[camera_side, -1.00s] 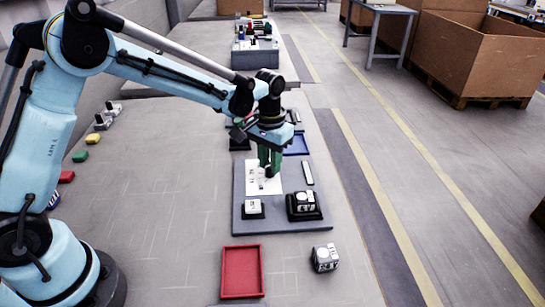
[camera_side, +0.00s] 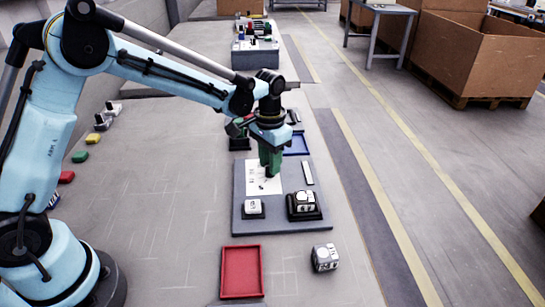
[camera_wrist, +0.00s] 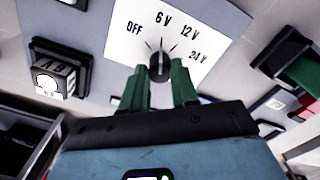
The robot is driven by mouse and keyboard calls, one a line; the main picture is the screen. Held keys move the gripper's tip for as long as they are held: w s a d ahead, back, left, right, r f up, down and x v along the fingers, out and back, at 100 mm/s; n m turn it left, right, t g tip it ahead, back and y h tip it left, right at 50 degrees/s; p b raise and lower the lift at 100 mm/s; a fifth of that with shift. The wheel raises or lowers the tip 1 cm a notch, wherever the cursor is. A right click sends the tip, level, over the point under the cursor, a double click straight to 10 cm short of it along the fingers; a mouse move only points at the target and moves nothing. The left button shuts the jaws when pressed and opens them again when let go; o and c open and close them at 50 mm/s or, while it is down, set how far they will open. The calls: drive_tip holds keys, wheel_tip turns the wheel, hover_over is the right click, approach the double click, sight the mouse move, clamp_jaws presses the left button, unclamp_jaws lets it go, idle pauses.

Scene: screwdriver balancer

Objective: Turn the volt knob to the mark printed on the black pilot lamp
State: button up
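The volt knob (camera_wrist: 160,66) is a small black dial on a white sheet marked OFF, 6 V, 12 V and 24 V; the sheet (camera_side: 254,172) also shows in the side view. Its pointer direction is hard to tell. My gripper (camera_wrist: 160,80) has two green fingers standing apart just below the knob in the wrist view. It is open and empty; contact with the knob is not clear. In the side view my gripper (camera_side: 269,172) hangs low over the sheet. The black pilot lamp (camera_side: 304,213) sits on the grey panel; it shows in the wrist view (camera_wrist: 68,73), its mark unreadable.
A smaller black-based white block (camera_side: 253,206) sits beside the lamp on the panel (camera_side: 280,226). A red tray (camera_side: 241,292) and a loose white-and-black cube (camera_side: 324,258) lie in front. A blue tray (camera_side: 297,145) stands behind.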

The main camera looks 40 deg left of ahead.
sight(267, 166)
drive_tip(key=o, duration=0.4)
drive_tip(key=shift+c, duration=0.2)
wheel_tip(267, 166, up, 12)
idle(0.4)
drive_tip(key=shift+s+r, duration=0.1)
drive_tip(key=s+a+n+t, duration=0.1)
drive_tip(key=s+a+t, duration=0.1)
drive_tip(key=s, duration=0.6)
drive_tip(key=s+a+f+n+t, duration=0.1)
drive_tip(key=s+a+t, duration=0.1)
drive_tip(key=s+t, duration=0.3)
drive_tip(key=s, duration=0.4)
drive_tip(key=shift+a, duration=0.15)
